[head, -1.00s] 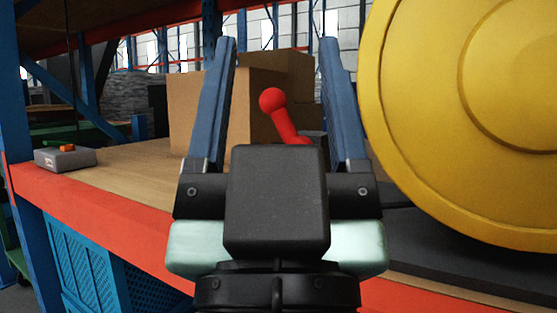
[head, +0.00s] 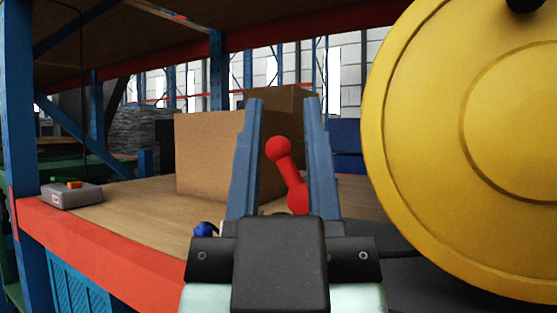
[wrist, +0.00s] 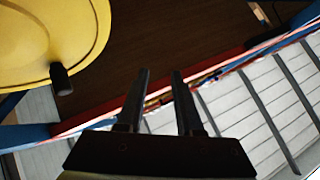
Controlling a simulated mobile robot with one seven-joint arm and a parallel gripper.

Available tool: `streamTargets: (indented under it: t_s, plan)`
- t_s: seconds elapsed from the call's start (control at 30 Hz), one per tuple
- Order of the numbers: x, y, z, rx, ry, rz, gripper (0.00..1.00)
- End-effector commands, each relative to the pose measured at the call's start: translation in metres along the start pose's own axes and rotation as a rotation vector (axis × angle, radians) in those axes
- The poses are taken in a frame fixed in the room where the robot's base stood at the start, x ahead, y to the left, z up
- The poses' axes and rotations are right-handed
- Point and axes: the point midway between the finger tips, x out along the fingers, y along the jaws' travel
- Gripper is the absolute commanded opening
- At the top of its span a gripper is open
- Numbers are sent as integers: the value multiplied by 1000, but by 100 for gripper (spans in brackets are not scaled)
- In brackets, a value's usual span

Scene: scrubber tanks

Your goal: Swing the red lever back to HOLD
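The red lever (head: 288,176), with a round knob at its upper end, shows in the head view between the two fingers of my gripper (head: 284,100). It leans up and to the left, and its lower end is hidden behind my gripper body. The fingers are apart, with a gap on the left of the lever; the lower right of it lies close to the right finger in the picture. I cannot tell whether they touch. In the wrist view my gripper (wrist: 162,71) shows a narrow empty gap, and the lever is not in sight. No HOLD mark can be read.
A large yellow disc (head: 425,130) stands close on the right. Cardboard boxes (head: 208,155) stand behind on the wooden shelf (head: 140,205). A grey box with an orange button (head: 72,195) sits at the left. A small blue part (head: 206,229) lies beside my gripper.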

Motion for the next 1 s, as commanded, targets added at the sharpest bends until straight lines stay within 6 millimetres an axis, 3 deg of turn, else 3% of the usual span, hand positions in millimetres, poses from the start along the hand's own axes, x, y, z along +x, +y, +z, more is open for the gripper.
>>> streamTargets:
  t_s: [0.03, 0.17, 0.2, 0.6, 1.0]
  plan:
    - [10, -1, -2, -21, -18, 0, 24]
    - [29, -4, 5, -112, -79, 0, 1]
    - [35, -5, 8, -147, -102, -2, 0]
    - [76, -20, 44, -522, -328, -69, 0]
    - [92, -39, 72, -902, -519, -230, 0]
